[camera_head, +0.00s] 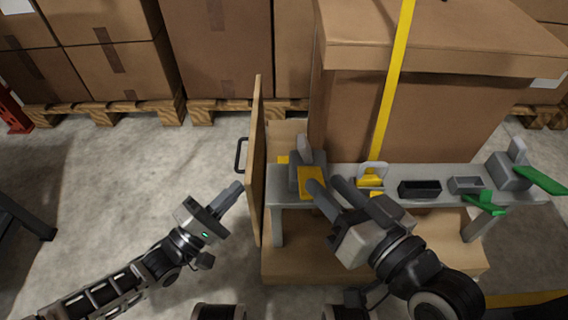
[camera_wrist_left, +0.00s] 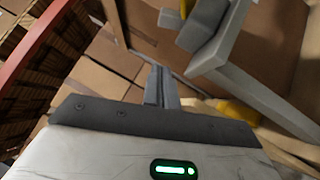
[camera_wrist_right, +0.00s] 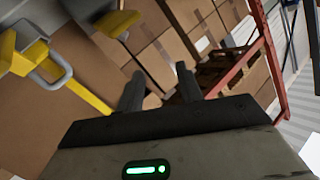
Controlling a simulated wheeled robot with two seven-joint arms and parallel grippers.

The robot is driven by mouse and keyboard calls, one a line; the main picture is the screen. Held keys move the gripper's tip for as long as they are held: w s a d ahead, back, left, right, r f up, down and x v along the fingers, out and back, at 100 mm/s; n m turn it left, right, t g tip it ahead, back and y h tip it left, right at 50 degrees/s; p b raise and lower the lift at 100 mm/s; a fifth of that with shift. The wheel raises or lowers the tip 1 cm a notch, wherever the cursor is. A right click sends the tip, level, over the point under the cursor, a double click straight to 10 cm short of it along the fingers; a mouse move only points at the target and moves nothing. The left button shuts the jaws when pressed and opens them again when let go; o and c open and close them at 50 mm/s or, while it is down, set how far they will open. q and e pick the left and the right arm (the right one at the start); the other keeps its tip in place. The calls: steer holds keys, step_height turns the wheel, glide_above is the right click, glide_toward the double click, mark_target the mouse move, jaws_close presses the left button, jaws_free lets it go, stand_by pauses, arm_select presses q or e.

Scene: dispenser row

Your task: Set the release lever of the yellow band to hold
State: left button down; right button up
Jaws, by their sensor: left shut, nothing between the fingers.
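The yellow band (camera_head: 393,80) runs down the front of the big carton to a yellow buckle with a grey loop (camera_head: 371,175). Left of it on the grey rail is a grey housing (camera_head: 294,174) with an upright grey tab (camera_head: 304,147) and a yellow plate (camera_head: 311,181); I cannot tell which part is the release lever. The yellow plate also shows in the right wrist view (camera_wrist_right: 117,22). My right gripper (camera_head: 325,186) is open and empty, its fingers close to the yellow plate; contact is unclear. My left gripper (camera_head: 238,188) is shut and empty, left of the wooden panel.
An upright wooden panel (camera_head: 257,150) with a black handle (camera_head: 239,155) stands between my left gripper and the housing. On the rail are a black tray (camera_head: 419,189), a grey tray (camera_head: 466,184) and a green lever (camera_head: 540,180).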

mark_target(305, 150)
stand_by(0.4)
arm_select(q)
steer(key=x, duration=0.4)
steer(key=s+d+b+x, duration=0.1)
steer(key=x, duration=0.3)
steer(key=b+x, duration=0.1)
steer(key=x, duration=0.3)
steer(key=shift+s+d+r, duration=0.2)
steer(key=shift+d, duration=0.05)
steer(key=shift+d+r+b, duration=0.2)
steer(key=shift+d+b, duration=0.1)
steer(key=shift+d, duration=0.2)
arm_select(e)
steer(key=shift+w+a+r+t+y, duration=0.15)
steer(key=shift+r+t+y, duration=0.15)
steer(key=shift+r, duration=0.15)
steer(key=shift+w+r+t+y, duration=0.15)
steer(key=shift+r+t+y, duration=0.15)
steer(key=shift+r, duration=0.15)
steer(key=shift+f, duration=0.1)
